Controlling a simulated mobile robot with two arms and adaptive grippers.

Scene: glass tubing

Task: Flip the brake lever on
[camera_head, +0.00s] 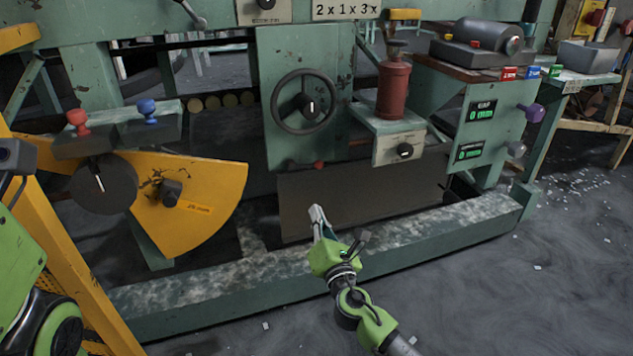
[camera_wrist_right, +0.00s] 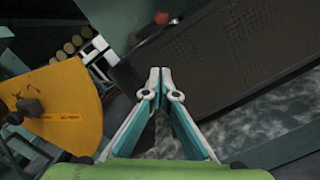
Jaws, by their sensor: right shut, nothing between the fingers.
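No part is clearly labelled as the brake lever, so I cannot tell which one it is. A small red ball knob (camera_head: 319,165) sits at the top edge of the dark panel; it also shows in the right wrist view (camera_wrist_right: 160,18). A red-knobbed lever (camera_head: 77,120) and a blue-knobbed lever (camera_head: 147,108) stand at the left. A purple knob (camera_head: 535,112) sticks out at the right. My right gripper (camera_head: 317,210) is shut and empty in front of the dark panel, below the small red knob and apart from it. Its fingertips meet in the wrist view (camera_wrist_right: 160,76). My left gripper is not visible.
The green machine has a handwheel (camera_head: 308,102), a red cylinder (camera_head: 394,88) and a yellow sector plate (camera_head: 195,200) with a dark dial (camera_head: 103,185). A low green beam (camera_head: 420,245) runs across the front. The grey floor (camera_head: 540,290) at right is open, with small scraps.

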